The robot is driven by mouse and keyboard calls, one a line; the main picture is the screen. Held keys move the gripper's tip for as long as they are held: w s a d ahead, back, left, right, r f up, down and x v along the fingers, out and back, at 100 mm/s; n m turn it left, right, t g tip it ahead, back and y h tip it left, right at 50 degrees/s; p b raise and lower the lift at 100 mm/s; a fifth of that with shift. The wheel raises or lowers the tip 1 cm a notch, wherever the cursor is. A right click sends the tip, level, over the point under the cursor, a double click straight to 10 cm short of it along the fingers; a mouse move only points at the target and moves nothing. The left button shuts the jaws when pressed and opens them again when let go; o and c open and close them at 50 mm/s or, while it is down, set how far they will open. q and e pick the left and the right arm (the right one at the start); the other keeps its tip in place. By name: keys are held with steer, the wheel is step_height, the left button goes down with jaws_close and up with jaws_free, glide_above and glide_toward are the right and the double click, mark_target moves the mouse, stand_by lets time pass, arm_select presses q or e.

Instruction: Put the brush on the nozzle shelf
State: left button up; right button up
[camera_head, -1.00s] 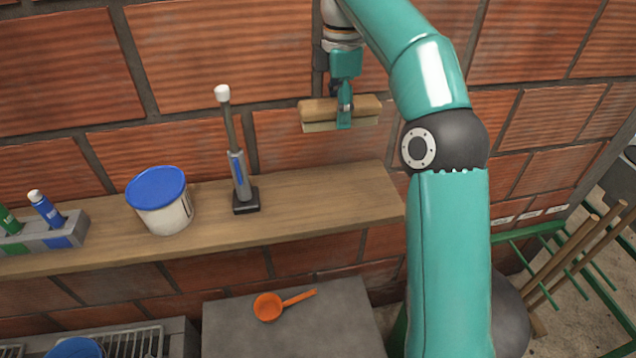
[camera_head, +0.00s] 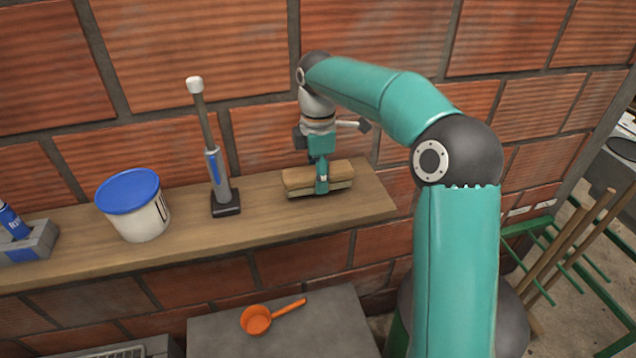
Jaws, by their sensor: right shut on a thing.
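The brush (camera_head: 300,182), a wooden block with pale bristles underneath, is at the right end of the wooden wall shelf (camera_head: 262,220). My right gripper (camera_head: 321,182) is shut around the middle of the brush from above. The bristles are at or very close to the shelf top; I cannot tell whether they touch it. A nozzle-like wand (camera_head: 214,165) stands upright in a dark base on the same shelf, left of the brush. My left gripper is not in view.
A white tub with a blue lid (camera_head: 134,205) and a grey holder with a blue tube (camera_head: 30,243) stand farther left on the shelf. An orange scoop (camera_head: 257,319) lies on a grey block below. A green rack with wooden handles (camera_head: 580,245) stands at the right.

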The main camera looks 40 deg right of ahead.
steer(key=shift+f, duration=1)
steer(key=shift+f, duration=0.15)
steer(key=o, duration=1.2)
step_height(320, 180, up, 12)
steer(key=shift+r+p, duration=0.15)
steer(key=shift+p, duration=0.8)
